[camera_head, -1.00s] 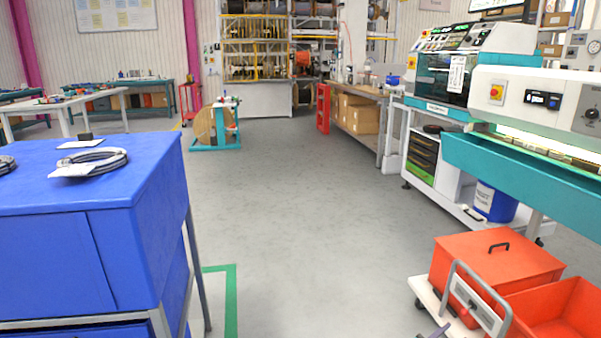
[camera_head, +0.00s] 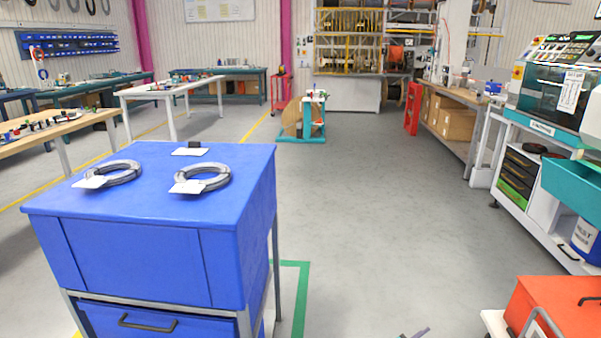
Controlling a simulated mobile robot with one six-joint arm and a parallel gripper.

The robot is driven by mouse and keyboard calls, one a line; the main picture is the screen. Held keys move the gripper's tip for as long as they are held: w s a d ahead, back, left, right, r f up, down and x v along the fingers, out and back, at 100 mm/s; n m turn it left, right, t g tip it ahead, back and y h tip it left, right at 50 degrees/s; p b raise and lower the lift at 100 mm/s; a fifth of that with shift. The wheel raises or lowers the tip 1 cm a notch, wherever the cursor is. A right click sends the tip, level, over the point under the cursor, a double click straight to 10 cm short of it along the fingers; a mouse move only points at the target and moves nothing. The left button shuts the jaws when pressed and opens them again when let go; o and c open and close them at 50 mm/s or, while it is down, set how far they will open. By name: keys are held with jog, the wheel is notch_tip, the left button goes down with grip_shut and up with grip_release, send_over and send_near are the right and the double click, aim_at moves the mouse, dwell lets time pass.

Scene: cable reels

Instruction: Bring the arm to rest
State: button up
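Only a small grey-purple sliver, which appears to be part of my arm or gripper (camera_head: 415,333), shows at the bottom edge of the head view, right of centre. The rest of my arm is below the frame. I cannot tell whether my gripper is open or shut, or whether it holds anything. The sliver appears over bare floor and touches nothing that I can see.
A blue cabinet (camera_head: 150,225) stands close at left, with two cable coils (camera_head: 203,179) (camera_head: 112,174) and white cards on top. A red box (camera_head: 555,310) on a trolley is at lower right. A teal-and-white machine (camera_head: 545,100) stands at right. Grey floor (camera_head: 370,200) between is clear.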

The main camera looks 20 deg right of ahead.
jog(key=w+a+f+m+g+y+p, duration=0.1)
jog(key=a+m+y+p, duration=0.2)
jog(key=a+p, duration=0.55)
jog(key=w+a+m+g+y+p, duration=0.1)
jog(key=w+a+m+y+p, duration=0.15)
jog(key=a, duration=1.15)
jog(key=s+a+f+m+g+y+p, duration=0.1)
jog(key=s+a+m+g+y, duration=0.1)
jog(key=s+a, duration=0.3)
jog(key=s+a+f+m+g+y+p, duration=0.2)
jog(key=s+a+m+y, duration=0.2)
jog(key=a, duration=0.9)
jog(key=s+a+f+m+g+y+p, duration=0.1)
jog(key=s+a+m+y, duration=0.3)
jog(key=a, duration=0.5)
jog(key=shift+s+f+m+g, duration=0.4)
jog(key=shift+s+g, duration=0.5)
jog(key=shift+s, duration=0.35)
jog(key=shift+c, duration=1.1)
